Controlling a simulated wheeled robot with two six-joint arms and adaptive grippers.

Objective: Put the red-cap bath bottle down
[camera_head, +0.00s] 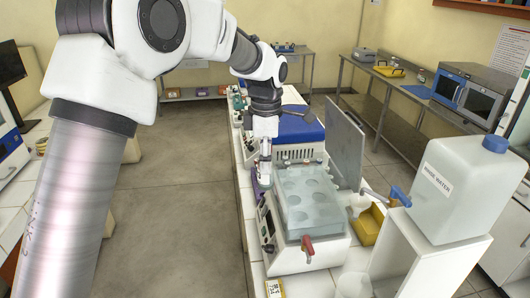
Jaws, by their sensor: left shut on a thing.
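My left gripper (265,158) points down at the left edge of the water bath (312,232), shut on a small bottle (264,182). The bottle is mostly hidden by the fingers, and its cap colour cannot be made out. It looks upright. I cannot tell whether it touches the counter or the bath's side. The bath is a white unit with a clear, pale-blue basin showing several round openings, and its grey lid (345,140) stands open behind. My right gripper is not in view.
A red-handled tap (307,246) sticks out of the bath's front. A large water carboy (462,188) with a blue cap stands on a white stand at right. A yellow box (367,226) sits beside the bath. A blue-topped machine (298,129) stands behind it.

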